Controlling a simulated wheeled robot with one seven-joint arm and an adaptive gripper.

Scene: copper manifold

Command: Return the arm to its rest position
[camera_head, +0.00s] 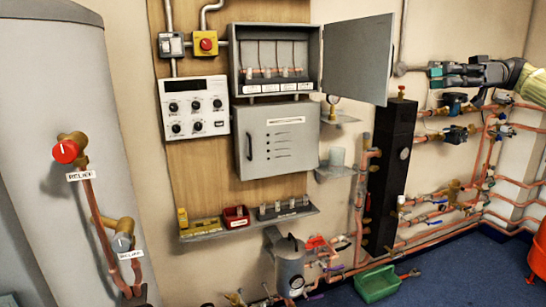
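My gripper (436,74) is at the upper right, pointing left in front of the wall. My arm (502,72) reaches in from the right edge. The gripper is above the valves and copper pipes and to the right of the open cabinet door (357,60). A small grey round piece with a short bar (401,69) is just left of the fingertips; I cannot tell whether they touch. The fingers are seen from the side and small, so their opening is unclear.
A black column (391,165) stands left of the copper pipe manifold (462,190). A green bin (377,283) is on the blue floor (455,275). A grey tank (55,140) fills the left. A shelf (250,227) holds small yellow and red bins. A red cylinder (538,250) is at right.

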